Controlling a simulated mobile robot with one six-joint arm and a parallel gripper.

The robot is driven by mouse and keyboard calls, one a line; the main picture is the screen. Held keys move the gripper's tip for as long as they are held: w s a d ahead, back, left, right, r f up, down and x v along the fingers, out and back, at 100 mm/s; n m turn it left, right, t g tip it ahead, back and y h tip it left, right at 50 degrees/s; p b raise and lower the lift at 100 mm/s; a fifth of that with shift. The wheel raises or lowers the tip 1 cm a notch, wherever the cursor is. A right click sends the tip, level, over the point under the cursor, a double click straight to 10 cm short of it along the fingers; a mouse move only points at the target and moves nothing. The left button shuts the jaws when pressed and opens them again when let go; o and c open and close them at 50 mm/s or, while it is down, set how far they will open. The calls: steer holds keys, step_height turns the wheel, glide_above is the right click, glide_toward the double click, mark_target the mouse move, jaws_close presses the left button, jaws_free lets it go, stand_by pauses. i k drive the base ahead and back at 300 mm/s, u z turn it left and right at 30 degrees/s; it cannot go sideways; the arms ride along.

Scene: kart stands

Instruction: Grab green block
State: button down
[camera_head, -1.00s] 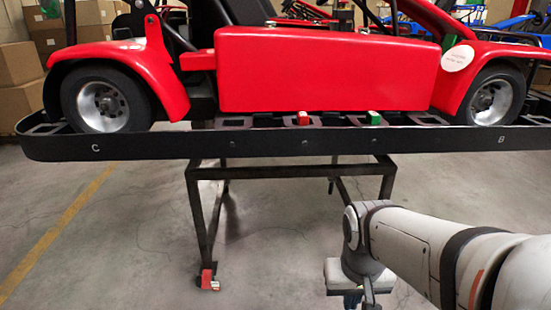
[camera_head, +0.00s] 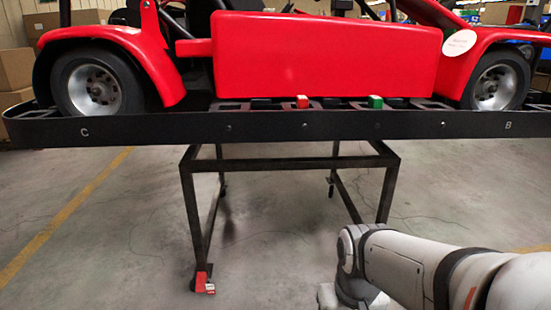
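The green block (camera_head: 375,102) is a small cube on the black tray-like top of the kart stand (camera_head: 275,127), right of the middle, in front of the red kart body. A similar red block (camera_head: 302,102) sits to its left on the same surface. My arm comes in from the lower right, below the stand top and well short of the green block. My gripper is cut off by the bottom edge, so its fingers do not show.
The red kart (camera_head: 320,55) stands close behind the blocks, its wheels at both ends of the stand. The stand's black leg frame (camera_head: 290,163) rises below. Cardboard boxes (camera_head: 14,67) are at the left. The floor in front is clear.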

mark_target(374, 102)
steer(key=u, duration=0.1)
steer(key=k, duration=0.5)
steer(key=z, duration=1.25)
steer(key=i, duration=1)
steer(key=u, duration=0.85)
